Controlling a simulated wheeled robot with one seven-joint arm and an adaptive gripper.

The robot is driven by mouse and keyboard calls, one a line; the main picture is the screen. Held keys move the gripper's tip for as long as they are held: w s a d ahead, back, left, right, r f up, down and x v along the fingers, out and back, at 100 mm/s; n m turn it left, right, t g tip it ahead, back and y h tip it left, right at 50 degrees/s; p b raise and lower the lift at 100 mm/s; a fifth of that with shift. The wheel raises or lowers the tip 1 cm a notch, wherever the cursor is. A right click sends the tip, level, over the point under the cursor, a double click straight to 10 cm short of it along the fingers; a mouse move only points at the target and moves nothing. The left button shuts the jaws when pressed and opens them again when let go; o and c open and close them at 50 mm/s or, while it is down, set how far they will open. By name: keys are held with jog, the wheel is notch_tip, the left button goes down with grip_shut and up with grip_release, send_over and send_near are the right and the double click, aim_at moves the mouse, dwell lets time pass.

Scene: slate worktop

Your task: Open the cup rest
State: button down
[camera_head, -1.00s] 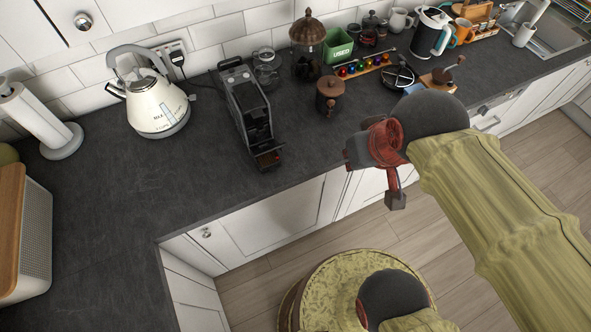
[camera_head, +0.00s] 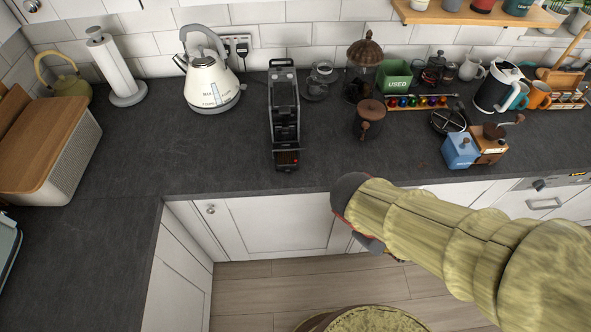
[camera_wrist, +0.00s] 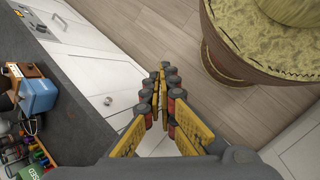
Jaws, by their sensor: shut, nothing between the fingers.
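The black coffee machine (camera_head: 284,115) stands on the slate worktop in the head view, its narrow front facing the worktop's front edge. The cup rest (camera_head: 286,160) is at its low front end; I cannot tell whether it is folded or lowered. My gripper (camera_wrist: 163,78) is shut and empty in the wrist view, over the floor in front of the cabinets. In the head view it is mostly hidden behind my arm, to the right of and nearer than the machine, apart from it. The wrist view does not show the machine.
A cream kettle (camera_head: 211,85) stands left of the machine. A brown-lidded jar (camera_head: 369,120), a glass jug (camera_head: 320,80) and a green USED bin (camera_head: 394,76) are to its right. A blue box (camera_head: 460,150) stands further right. The worktop (camera_head: 225,160) before the machine is clear.

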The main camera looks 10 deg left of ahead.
jog(key=w+a+f+n+t+h+b, duration=0.1)
jog(key=w+a+f+n+t+h, duration=0.15)
jog(key=w+n+t, duration=0.4)
jog(key=w+a+f+n+t+h+b, duration=0.1)
jog(key=w+a+f+n+t+h, duration=0.2)
jog(key=n, duration=0.6)
jog(key=w+a+f+n+t+y, duration=0.15)
jog(key=a+n+t+y, duration=0.25)
jog(key=a+n+y, duration=0.55)
jog(key=a+f+n+t+y, duration=0.2)
jog(key=a+n+t+y, duration=0.4)
jog(key=a, duration=0.6)
jog(key=w+b, duration=0.1)
jog(key=w, duration=0.2)
jog(key=w+a+m+g, duration=0.1)
jog(key=w, duration=0.2)
jog(key=w+a+r+m+b, duration=0.1)
jog(key=w, duration=0.2)
jog(key=shift+w+r+b, duration=0.1)
jog(key=shift+b, duration=0.2)
jog(key=shift+g+y, duration=0.25)
jog(key=shift+y, duration=0.05)
jog(key=w+r, duration=0.2)
jog(key=r, duration=0.1)
jog(key=shift+w+a, duration=0.35)
jog(key=shift+r, duration=0.15)
jog(key=shift+a+r, duration=0.1)
